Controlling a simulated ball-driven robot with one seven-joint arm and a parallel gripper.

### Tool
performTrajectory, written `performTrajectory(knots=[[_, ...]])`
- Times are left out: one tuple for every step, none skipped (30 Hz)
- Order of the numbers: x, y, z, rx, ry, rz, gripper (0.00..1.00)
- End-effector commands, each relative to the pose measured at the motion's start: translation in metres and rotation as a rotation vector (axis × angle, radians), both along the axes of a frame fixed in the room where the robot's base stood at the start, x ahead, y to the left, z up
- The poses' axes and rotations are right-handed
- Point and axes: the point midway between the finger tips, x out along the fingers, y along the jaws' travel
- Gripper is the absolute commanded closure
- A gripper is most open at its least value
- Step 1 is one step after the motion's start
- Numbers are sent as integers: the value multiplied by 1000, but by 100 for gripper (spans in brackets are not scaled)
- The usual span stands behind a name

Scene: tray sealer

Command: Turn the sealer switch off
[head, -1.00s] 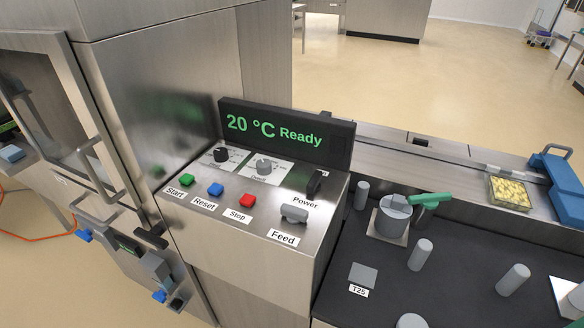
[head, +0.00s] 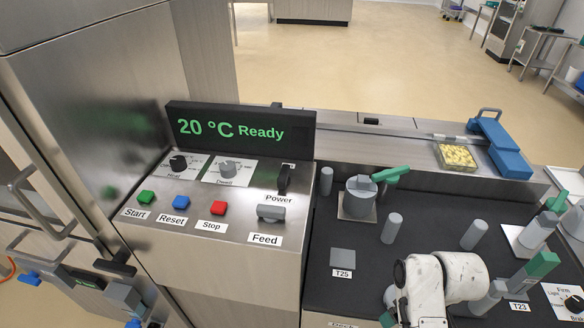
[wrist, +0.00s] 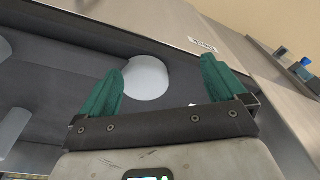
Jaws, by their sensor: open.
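The sealer's control panel (head: 190,238) is a steel box with a sloped top at left centre of the head view. The black Power switch (head: 284,178) stands upright at the panel's upper right, above its "Power" label. The display (head: 240,130) behind reads "20 °C Ready" in green. My white arm enters at the bottom right, to the right of the panel and well apart from the switch. My gripper (wrist: 161,66) shows two green fingers spread apart, with nothing between them, in the wrist view. A pale round top shows beyond the fingers. The switch is not recognisable in the wrist view.
Start (head: 146,197), Reset (head: 181,203) and Stop (head: 218,208) buttons and the grey Feed lever (head: 271,212) sit near the switch. Right of the panel, a dark deck (head: 400,225) carries grey posts and a green-handled clamp (head: 385,175). The air above the panel is clear.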

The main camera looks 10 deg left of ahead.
Motion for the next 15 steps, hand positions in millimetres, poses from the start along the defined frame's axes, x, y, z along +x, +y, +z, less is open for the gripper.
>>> performTrajectory(knots=[[24,12,12,11,-10,50,2],[35,19,18,15,-13,80,2],[51,29,27,23,-18,122,2],[62,36,34,29,-21,155,2],[73,44,42,35,-25,187,2],[87,55,53,45,-30,231,2],[97,63,61,52,-34,263,2],[107,72,70,58,-38,297,2],[119,83,83,68,-43,342,2],[128,92,93,75,-48,376,2],[137,102,103,81,-53,409,2],[147,114,118,92,-61,455,2],[155,124,129,100,-67,490,2],[161,134,140,109,-71,526,2],[170,146,157,118,-79,573,2]])
